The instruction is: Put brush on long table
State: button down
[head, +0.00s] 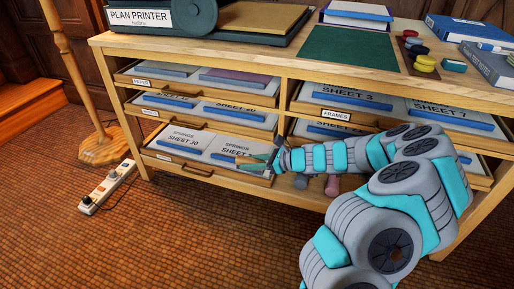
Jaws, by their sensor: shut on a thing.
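My gripper (271,160) is at the front of the lower drawers of a long wooden table (262,47) with open drawers below its top. It is shut on a thin, light-tipped thing that looks like the brush (226,158), pointing left over the "SPRINGS" sheets. The brush is small here, and its far part is hidden by the gripper. My arm reaches in from the lower right. I cannot tell from this view whether this piece of furniture is the long table that the task names.
The tabletop carries a plan printer (152,18), a green mat (348,48), round coloured pieces (424,64) and blue books (468,30). Open drawers (205,151) jut out in front. A wooden stand (105,148) and a power strip (108,187) are on the floor at left.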

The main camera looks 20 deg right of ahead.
jog(key=shift+a+f, duration=0.2)
jog(key=shift+f, duration=0.35)
jog(key=shift+a+f, duration=0.2)
jog(key=shift+f, duration=0.35)
